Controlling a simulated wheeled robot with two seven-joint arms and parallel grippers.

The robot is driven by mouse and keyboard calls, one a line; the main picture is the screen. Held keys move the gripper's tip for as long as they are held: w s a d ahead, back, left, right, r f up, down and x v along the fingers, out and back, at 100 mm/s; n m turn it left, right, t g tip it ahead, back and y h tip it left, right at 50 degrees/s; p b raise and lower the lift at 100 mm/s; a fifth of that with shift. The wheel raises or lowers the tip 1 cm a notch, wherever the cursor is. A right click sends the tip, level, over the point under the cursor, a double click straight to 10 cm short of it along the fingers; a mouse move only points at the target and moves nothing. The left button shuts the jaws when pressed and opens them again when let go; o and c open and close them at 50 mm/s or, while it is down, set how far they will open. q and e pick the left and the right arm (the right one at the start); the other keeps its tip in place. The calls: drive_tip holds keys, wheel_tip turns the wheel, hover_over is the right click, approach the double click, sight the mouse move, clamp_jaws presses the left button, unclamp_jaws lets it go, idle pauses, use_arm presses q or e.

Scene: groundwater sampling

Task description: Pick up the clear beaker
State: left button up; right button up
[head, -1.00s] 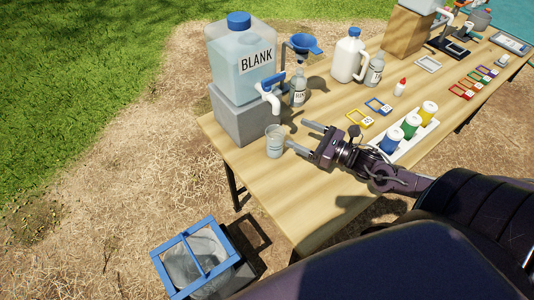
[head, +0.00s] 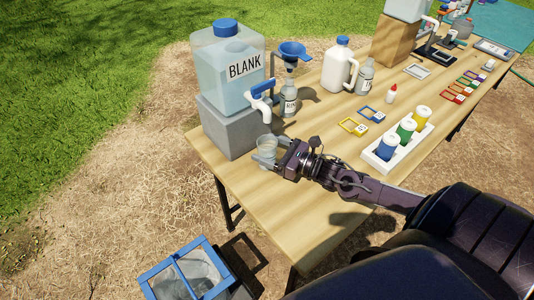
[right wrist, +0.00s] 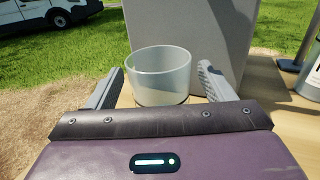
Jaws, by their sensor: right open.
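The clear beaker (head: 266,146) stands upright on the wooden table, in front of the grey block under the BLANK container. My right gripper (head: 268,153) is open, with its fingers reaching to either side of the beaker. In the right wrist view the beaker (right wrist: 160,73) is between the two open fingers (right wrist: 160,88), with a gap visible on both sides. The beaker's lower part is hidden behind the gripper body there. My left gripper is not in view.
The grey block (head: 222,128) and the BLANK container (head: 222,80) with its white spigot (head: 262,108) are close behind the beaker. A bottle (head: 288,100) stands near the blue funnel (head: 294,52). A white rack (head: 380,163) of coloured-label bottles is right. A blue-framed bin (head: 160,268) is below.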

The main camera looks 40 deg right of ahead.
drive_tip(key=shift+w+a, duration=0.15)
drive_tip(key=shift+w, duration=0.2)
drive_tip(key=c, duration=1.1)
drive_tip(key=shift+c, duration=0.2)
